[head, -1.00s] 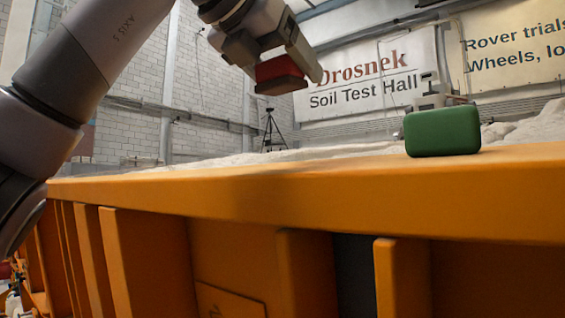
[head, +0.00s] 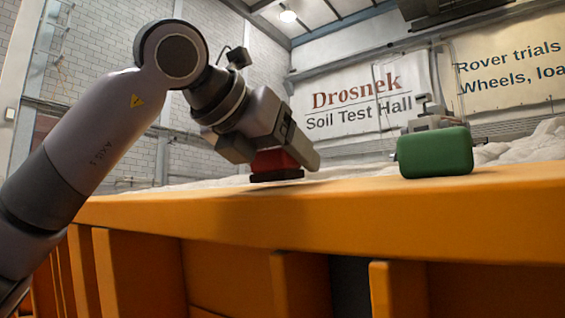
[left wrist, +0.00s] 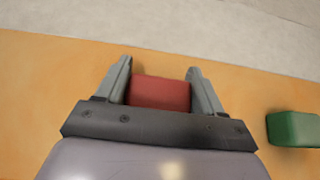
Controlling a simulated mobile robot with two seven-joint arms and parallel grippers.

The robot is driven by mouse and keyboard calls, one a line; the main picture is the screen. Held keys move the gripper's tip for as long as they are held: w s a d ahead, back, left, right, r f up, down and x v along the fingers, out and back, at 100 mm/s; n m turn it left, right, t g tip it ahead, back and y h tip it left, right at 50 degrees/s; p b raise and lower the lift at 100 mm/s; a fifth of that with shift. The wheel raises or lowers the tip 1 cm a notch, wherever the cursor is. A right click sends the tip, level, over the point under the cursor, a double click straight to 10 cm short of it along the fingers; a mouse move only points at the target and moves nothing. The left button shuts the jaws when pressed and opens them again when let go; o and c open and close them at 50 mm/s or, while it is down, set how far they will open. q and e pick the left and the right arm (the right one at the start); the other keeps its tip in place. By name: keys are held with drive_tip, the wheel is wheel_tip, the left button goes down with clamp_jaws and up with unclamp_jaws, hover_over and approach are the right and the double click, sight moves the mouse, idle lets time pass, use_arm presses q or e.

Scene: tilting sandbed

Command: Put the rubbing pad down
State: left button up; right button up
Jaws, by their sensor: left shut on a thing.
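The rubbing pad (head: 275,164) is a red block with a dark underside. My left gripper (head: 283,166) is shut on it, with a finger on each side. In the head view the pad is low over the orange rim (head: 350,205) of the sandbed, with its dark underside at or just above the top surface; I cannot tell if it touches. In the left wrist view the pad (left wrist: 160,93) sits between the two grey fingers, over the orange rim (left wrist: 50,85). My right gripper is not in view.
A green rounded block (head: 436,153) stands on the rim to the right of the pad, with clear rim between them. It also shows in the left wrist view (left wrist: 293,129). Pale sand (left wrist: 220,35) lies beyond the rim.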

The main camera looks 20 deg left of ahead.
sight(269, 154)
use_arm(q)
drive_tip(key=shift+f, duration=0.2)
drive_tip(key=shift+f, duration=0.3)
drive_tip(key=o, duration=1.1)
drive_tip(key=shift+r, duration=0.1)
drive_tip(key=shift+s, duration=0.1)
drive_tip(key=b+v, duration=0.1)
drive_tip(key=v, duration=0.3)
drive_tip(key=b+v, duration=0.1)
drive_tip(key=v, duration=0.1)
drive_tip(key=shift+s+d+f+b, duration=0.2)
drive_tip(key=shift+d+f+b, duration=0.05)
drive_tip(key=shift+f+b, duration=0.1)
drive_tip(key=shift+s+a+r, duration=0.2)
drive_tip(key=shift+s, duration=0.25)
